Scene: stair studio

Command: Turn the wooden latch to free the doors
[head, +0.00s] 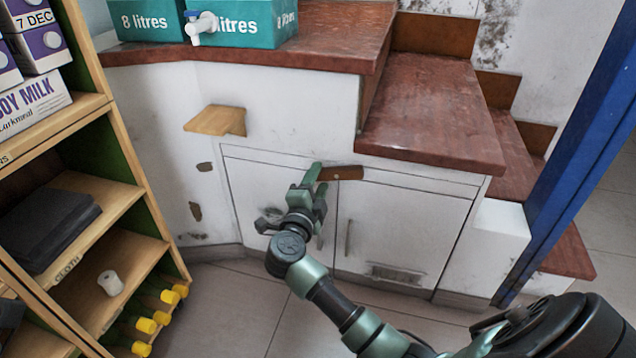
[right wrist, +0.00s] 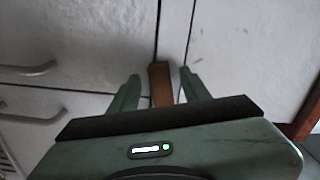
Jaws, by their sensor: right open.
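The wooden latch (head: 341,172) is a short brown bar lying about level across the top of the seam between two white cabinet doors. The left door (head: 262,190) and the right door (head: 400,225) both look shut. My right gripper (head: 317,175) is at the latch's left end in the head view. In the right wrist view the latch (right wrist: 160,84) shows between the two spread green fingers, with a gap on each side. I cannot tell how deep it sits between them. The gripper hides part of the left door. My left gripper is not in view.
The doors have metal handles (head: 348,238). A wooden ledge (head: 217,120) juts from the wall above left. Reddish wooden steps (head: 432,115) rise above the cabinet. A shelf unit (head: 140,195) stands at left, a blue post (head: 575,150) at right. The floor in front is clear.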

